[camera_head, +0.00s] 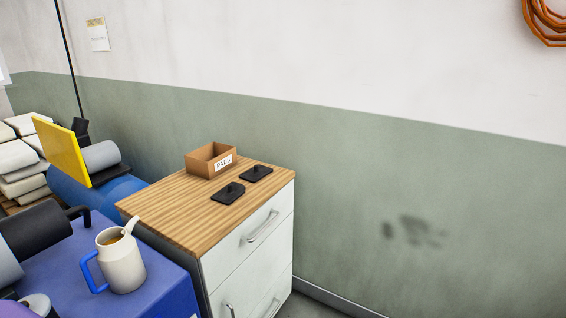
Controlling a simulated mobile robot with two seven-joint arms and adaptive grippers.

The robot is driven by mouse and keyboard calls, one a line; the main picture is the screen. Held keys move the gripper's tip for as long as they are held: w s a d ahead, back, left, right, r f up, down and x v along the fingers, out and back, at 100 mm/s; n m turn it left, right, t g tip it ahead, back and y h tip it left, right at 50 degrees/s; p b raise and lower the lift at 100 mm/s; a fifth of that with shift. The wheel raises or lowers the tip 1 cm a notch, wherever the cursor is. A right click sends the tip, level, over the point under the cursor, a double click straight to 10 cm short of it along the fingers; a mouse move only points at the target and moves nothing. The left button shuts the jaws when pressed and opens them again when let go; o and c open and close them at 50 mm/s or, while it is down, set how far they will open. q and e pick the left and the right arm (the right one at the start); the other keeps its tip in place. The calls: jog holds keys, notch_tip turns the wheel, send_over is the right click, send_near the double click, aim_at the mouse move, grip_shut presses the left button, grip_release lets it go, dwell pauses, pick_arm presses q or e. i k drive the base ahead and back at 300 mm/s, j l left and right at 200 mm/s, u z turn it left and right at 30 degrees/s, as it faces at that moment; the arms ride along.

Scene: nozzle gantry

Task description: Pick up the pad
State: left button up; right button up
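Two flat black pads lie on the wooden top of a white drawer cabinet (165,212). The nearer pad (228,193) is left of and in front of the farther pad (257,173). Each has a small raised part on top. They lie apart from each other, with bare wood around them. An open brown box (199,164) labelled "PADS" stands behind them; its floor is mostly hidden. Neither of my grippers can be made out in the head view.
A yellow panel (61,150) and stacked pale sacks (17,158) are farther left. The green-and-white wall runs behind; floor shows at lower right.

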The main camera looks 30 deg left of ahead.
aim_at(255, 175)
jog(key=i+u, duration=0.25)
jog(key=i, duration=0.25)
jog(key=i+l+u, duration=0.2)
jog(key=i, duration=0.25)
jog(key=i+l+u, duration=0.25)
jog(key=i, duration=0.2)
